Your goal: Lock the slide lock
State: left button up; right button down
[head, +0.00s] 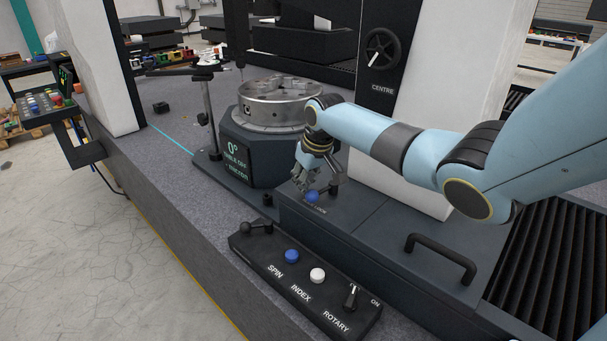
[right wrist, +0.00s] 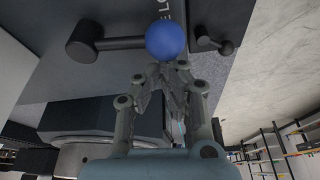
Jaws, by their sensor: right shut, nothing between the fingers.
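The slide lock is a dark lever with a blue ball knob (head: 312,197) on top of the dark machine bed, beside partly hidden white lettering. In the right wrist view the blue knob (right wrist: 166,40) sits at the end of a short black arm that runs left to a round hub (right wrist: 82,44). My right gripper (head: 304,183) is shut and empty, right beside the knob. In the right wrist view its fingertips (right wrist: 160,76) are just below the knob. I cannot tell whether they touch it. My left gripper is out of view.
A control panel (head: 257,258) with a blue button (head: 292,256), a white button (head: 317,275) and a rotary switch (head: 352,297) lies in front. A small ball-ended lever (head: 258,228) is at its left end. A round chuck (head: 277,98) stands behind. A bar handle (head: 442,255) rises at right.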

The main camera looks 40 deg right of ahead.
aim_at(315, 197)
jog(key=shift+s+a+r+n+p, duration=0.1)
jog(key=shift+s+n+p, duration=0.1)
jog(key=shift+n+p, duration=0.25)
jog(key=shift+s+a+n+y+p, duration=0.25)
jog(key=shift+s+n+y+p, duration=0.25)
jog(key=shift+n, duration=0.45)
jog(key=shift+s+a+n, duration=0.1)
jog(key=shift+s+n, duration=0.25)
jog(key=shift+n, duration=0.15)
jog(key=shift+s+a+n+y, duration=0.15)
jog(key=shift+s+n+y, duration=0.3)
jog(key=shift+n, duration=0.35)
jog(key=shift+s+n+y+p, duration=0.25)
jog(key=shift+s+n+p, duration=0.4)
jog(key=shift+n, duration=0.45)
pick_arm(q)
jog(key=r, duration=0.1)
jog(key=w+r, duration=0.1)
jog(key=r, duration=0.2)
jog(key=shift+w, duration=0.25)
pick_arm(e)
jog(key=shift+s+f+g, duration=0.2)
jog(key=shift+s+g, duration=0.1)
jog(key=shift+s, duration=0.25)
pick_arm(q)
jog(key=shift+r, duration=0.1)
pick_arm(e)
jog(key=shift+a, duration=0.1)
